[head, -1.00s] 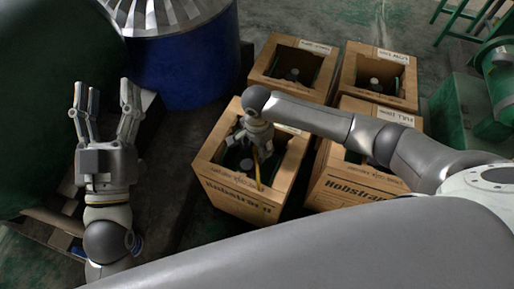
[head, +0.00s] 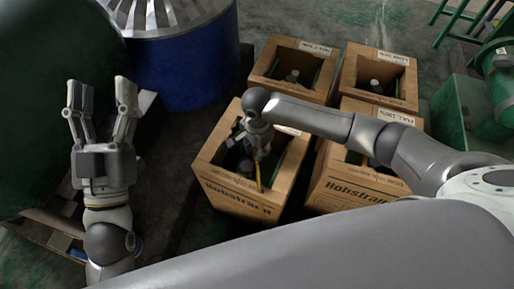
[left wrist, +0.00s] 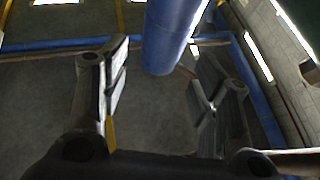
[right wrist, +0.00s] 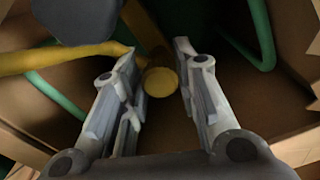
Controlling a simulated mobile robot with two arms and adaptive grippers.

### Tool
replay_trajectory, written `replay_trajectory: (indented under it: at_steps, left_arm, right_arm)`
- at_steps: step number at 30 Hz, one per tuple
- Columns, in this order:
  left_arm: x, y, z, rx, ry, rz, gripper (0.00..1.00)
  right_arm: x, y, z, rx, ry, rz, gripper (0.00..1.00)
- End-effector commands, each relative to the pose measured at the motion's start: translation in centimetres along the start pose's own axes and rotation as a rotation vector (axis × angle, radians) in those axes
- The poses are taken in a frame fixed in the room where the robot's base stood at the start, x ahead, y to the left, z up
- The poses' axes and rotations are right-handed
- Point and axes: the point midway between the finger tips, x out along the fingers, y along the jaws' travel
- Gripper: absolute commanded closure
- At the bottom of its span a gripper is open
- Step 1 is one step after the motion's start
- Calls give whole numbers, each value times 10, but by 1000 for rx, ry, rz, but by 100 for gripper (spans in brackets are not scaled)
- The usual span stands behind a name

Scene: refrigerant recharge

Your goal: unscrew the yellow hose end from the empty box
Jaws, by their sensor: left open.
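The near left cardboard box (head: 237,205) stands open at the top, its label partly hidden by my right arm. A dark bottle (head: 245,166) shows inside it. My right gripper (head: 250,140) reaches down into this box. A yellow hose (head: 258,176) shows beside it. In the right wrist view, a round yellow hose end (right wrist: 160,82) lies between the two fingers of my right gripper (right wrist: 158,55). I cannot tell whether the fingers touch it. The yellow hose (right wrist: 45,58) comes in from the left. My left gripper (head: 99,97) is open and empty, left of the box.
Three more open boxes stand close by: back left (head: 262,82), back right (head: 350,92) and near right (head: 335,190).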

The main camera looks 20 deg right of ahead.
Motion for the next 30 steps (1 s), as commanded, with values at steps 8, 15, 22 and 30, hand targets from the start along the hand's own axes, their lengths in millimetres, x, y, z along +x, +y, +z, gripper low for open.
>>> replay_trajectory:
  at_steps: [8, 15, 22, 30]
  left_arm:
    - [0, 0, 0, 0, -1, 0, 44]
    - [0, 0, 0, 0, -2, 0, 44]
    - [-1, 0, -4, 0, 26, 0, 44]
    - [-2, 2, -19, -3, 110, 3, 44]
  right_arm:
    - [0, 0, 0, 0, 0, 0, 98]
    - [0, 0, 0, 0, 0, 0, 98]
    - [0, 0, 0, -31, 1, -1, 98]
    - [0, 0, 0, -88, 1, -1, 98]
